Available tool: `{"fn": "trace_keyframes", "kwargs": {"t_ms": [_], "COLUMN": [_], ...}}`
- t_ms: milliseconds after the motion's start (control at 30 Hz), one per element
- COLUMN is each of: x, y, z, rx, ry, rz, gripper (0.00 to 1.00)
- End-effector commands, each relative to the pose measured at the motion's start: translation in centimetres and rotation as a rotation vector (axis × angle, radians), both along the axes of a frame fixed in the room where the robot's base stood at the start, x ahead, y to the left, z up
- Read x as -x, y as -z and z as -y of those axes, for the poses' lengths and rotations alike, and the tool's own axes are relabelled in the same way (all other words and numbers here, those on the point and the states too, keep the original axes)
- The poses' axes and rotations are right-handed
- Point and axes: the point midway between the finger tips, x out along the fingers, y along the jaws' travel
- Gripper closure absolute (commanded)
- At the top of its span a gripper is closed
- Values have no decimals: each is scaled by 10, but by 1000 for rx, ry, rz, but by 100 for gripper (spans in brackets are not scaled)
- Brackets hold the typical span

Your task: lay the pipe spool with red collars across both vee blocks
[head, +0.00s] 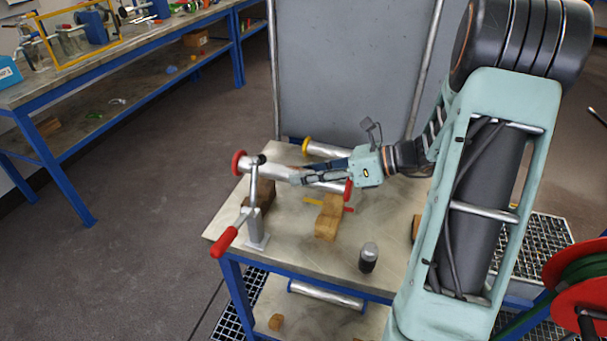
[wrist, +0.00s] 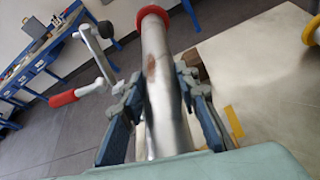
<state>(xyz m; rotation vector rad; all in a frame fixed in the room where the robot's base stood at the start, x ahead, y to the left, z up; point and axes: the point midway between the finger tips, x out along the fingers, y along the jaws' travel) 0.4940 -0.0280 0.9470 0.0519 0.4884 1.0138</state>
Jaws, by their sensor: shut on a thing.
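The pipe spool with red collars (head: 262,171) is a silver tube lying nearly level above the bench. One collar is at its left end by the clamp, the other near my wrist. My gripper (head: 297,178) is shut around the tube's middle; in the wrist view the fingers (wrist: 160,88) flank the tube (wrist: 158,60). One wooden vee block (head: 264,194) is beneath the left part of the spool, partly hidden. The other vee block (head: 328,217) is in front of the right part. I cannot tell whether the spool touches either block.
A clamp with a red handle (head: 228,240) stands at the bench's left corner, close to the spool's left end. A spool with yellow collars (head: 328,150) lies behind. A dark bottle (head: 368,258) stands near the front edge. A grey panel (head: 350,70) rises behind.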

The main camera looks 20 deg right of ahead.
Motion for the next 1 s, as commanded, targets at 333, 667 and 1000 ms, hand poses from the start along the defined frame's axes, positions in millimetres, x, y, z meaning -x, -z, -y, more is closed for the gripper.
{"fn": "trace_keyframes", "kwargs": {"t_ms": [333,667,1000], "x": [0,0,0], "y": [-3,-4,20], "z": [0,0,0], "rx": [-3,-2,-2], "ry": [-5,-4,-4], "rz": [2,2,2], "gripper": [100,100,100]}}
